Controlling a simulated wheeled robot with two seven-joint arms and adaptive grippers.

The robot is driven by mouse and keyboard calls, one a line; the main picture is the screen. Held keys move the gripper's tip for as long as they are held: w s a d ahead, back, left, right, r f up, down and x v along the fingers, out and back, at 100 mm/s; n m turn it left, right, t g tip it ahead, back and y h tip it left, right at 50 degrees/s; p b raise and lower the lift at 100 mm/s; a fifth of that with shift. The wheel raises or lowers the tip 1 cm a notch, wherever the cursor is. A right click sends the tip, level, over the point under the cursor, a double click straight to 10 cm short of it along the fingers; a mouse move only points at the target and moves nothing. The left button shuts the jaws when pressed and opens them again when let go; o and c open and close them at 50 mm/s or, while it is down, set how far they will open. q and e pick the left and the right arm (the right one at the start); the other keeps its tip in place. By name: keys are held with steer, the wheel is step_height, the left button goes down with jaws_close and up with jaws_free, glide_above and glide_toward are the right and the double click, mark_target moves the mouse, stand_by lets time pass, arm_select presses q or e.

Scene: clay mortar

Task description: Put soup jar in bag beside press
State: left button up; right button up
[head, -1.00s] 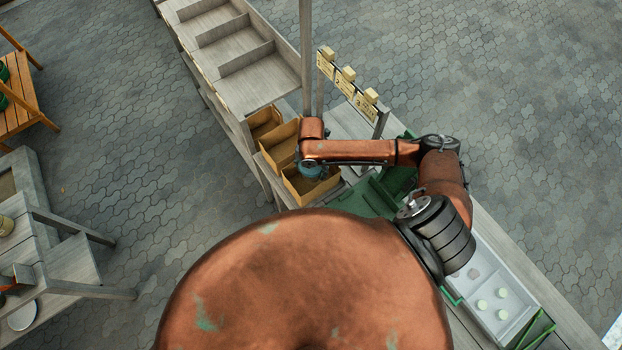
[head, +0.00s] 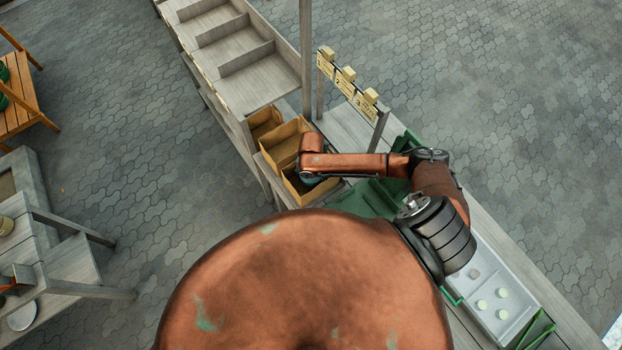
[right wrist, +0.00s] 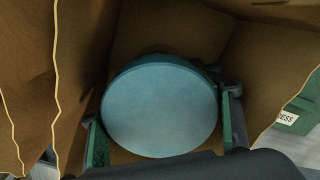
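The soup jar, with a round pale-blue lid (right wrist: 160,108), sits inside a brown paper bag (right wrist: 150,30) in the right wrist view. My right gripper (right wrist: 162,120) has a green finger on either side of the jar, close against it, and is shut on it. In the head view my right arm reaches down into the open bag (head: 291,189) nearest the green press (head: 372,198). A sliver of blue shows under the wrist there. The jar's body and its base are hidden, so I cannot tell whether it touches the bag's bottom. My left gripper is not in view.
Two more brown bags (head: 278,146) stand behind this one in a row. Wooden price tags (head: 346,82) and a post (head: 306,60) rise nearby. A grey tray (head: 487,285) lies at the right.

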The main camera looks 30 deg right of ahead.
steer(key=shift+o, duration=1.1)
step_height(320, 180, up, 12)
steer(key=shift+r, duration=0.15)
